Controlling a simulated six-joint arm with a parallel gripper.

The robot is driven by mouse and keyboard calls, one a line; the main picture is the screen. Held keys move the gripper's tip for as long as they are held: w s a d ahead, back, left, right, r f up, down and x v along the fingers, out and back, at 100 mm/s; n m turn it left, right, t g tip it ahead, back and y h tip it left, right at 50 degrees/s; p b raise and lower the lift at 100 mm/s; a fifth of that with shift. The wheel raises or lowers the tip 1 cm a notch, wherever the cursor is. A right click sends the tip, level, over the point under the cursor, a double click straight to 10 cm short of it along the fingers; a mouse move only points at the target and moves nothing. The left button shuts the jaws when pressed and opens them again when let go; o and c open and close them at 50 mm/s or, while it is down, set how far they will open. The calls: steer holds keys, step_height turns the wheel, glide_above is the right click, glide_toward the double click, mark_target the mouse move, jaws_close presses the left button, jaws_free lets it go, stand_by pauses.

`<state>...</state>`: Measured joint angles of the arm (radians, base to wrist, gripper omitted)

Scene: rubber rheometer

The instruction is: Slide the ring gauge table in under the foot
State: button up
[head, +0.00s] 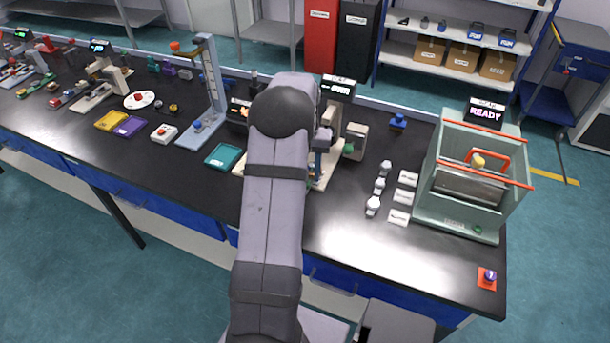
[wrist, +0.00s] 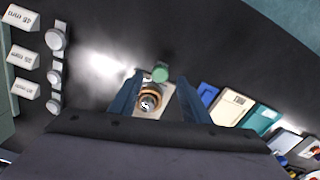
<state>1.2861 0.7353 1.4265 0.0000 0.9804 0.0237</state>
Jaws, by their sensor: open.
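My gripper (wrist: 159,82) is open in the wrist view, with its two dark blue fingers apart. Between and just beyond them show a round part with a copper-coloured ring (wrist: 149,97) and a green knob (wrist: 160,72), above a cream base. I cannot tell whether a finger touches them. In the head view my arm hides much of the instrument (head: 335,120) they seem to belong to; its cream base (head: 327,174) shows at the right of the arm. I cannot clearly make out the ring gauge table or the foot.
Several white knobbed pieces (head: 380,186) stand beside white label cards (head: 407,178), also in the wrist view (wrist: 24,54). A pale green cabinet (head: 470,180) marked READY stands at right. A teal tray (head: 223,156) lies left of my arm.

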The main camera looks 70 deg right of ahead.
steer(key=shift+f+p, duration=0.35)
steer(key=shift+f, duration=1.15)
jaws_close()
steer(key=shift+d, duration=3.9)
steer(key=shift+r, duration=0.1)
jaws_free()
steer(key=shift+a+r+b, duration=0.1)
steer(key=shift+r+b, duration=0.85)
steer(key=shift+r, duration=2.7)
